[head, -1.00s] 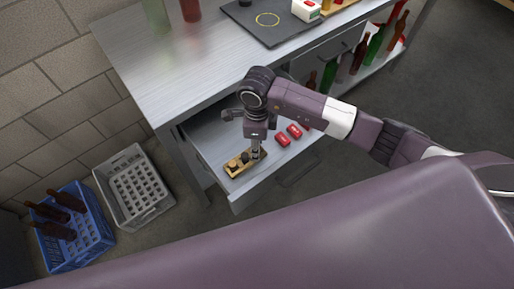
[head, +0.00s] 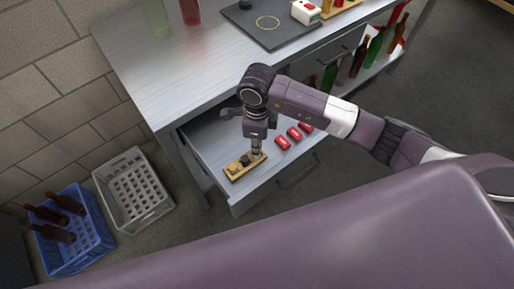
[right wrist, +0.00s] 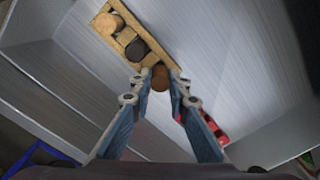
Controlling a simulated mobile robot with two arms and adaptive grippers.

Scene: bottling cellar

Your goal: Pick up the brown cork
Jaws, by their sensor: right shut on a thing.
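The brown cork (right wrist: 160,78) is between the fingertips of my right gripper (right wrist: 156,85) in the right wrist view. The gripper is shut on it, and also shows in the head view (head: 256,151), pointing down into the open drawer. The cork is at the near end of a wooden rack (right wrist: 170,66); I cannot tell whether it is clear of its hole. The rack also holds a black cork (right wrist: 137,50) and a light tan cork (right wrist: 109,23). In the head view, the rack (head: 233,174) lies near the drawer front. My left gripper is not in view.
The open drawer (head: 204,142) also holds red items (head: 282,142) right of the rack. The metal bench top (head: 165,75) is above it. A grey crate (head: 162,203) and a blue crate (head: 92,250) with brown bottles stand on the floor at left.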

